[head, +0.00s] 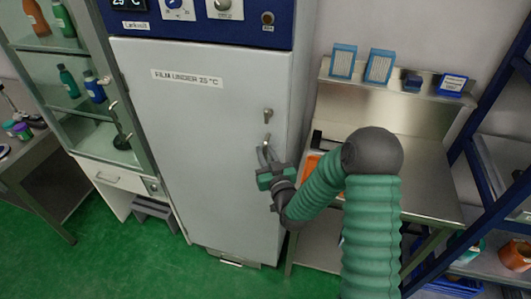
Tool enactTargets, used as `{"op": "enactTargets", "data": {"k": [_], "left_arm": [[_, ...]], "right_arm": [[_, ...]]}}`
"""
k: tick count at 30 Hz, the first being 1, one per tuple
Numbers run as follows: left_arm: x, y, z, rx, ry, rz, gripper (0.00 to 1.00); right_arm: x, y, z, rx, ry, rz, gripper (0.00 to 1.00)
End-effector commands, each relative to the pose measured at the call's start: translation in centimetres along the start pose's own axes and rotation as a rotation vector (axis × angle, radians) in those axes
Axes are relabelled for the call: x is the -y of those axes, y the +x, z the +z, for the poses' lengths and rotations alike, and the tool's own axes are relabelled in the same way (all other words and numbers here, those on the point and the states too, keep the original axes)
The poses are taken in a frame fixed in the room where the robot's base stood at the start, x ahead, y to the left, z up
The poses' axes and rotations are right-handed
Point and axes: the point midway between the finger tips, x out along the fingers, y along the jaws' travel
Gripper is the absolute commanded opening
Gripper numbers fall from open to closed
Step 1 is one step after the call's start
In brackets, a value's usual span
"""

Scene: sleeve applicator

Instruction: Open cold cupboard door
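The cold cupboard (205,130) stands in the middle of the head view, with a pale grey door under a dark blue control panel. The door looks shut and bears a label reading "FILM UNDER 25 °C". A small metal handle (267,116) sits near the door's right edge. My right gripper (265,150) is at the lower end of this handle, close to the door face. Its two fingers point up towards the handle. I cannot tell whether they touch or grip it. My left gripper is out of view.
A glass-fronted cabinet (85,85) with bottles stands left of the cupboard. To the right is a steel bench (425,175) with an orange item and a back shelf of small boxes. A blue-framed rack stands at far right. Green floor (130,265) is clear before the cupboard.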

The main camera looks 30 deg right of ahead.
Motion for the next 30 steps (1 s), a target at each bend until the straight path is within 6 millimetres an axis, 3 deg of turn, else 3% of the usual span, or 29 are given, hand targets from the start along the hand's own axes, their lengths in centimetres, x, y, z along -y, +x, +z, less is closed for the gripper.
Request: {"op": "enactTargets", "data": {"k": [2, 8, 30], "left_arm": [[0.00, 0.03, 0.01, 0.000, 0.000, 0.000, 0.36], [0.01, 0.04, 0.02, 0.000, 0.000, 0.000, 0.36], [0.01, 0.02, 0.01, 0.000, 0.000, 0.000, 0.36]], "right_arm": [[-0.07, 0.01, 0.07, 0.002, 0.001, 0.001, 0.23], [-0.06, -0.04, 0.04, 0.001, -0.001, 0.003, 0.00], [-0.16, -0.07, -0.03, -0.001, 0.000, 0.003, 0.00]]}}
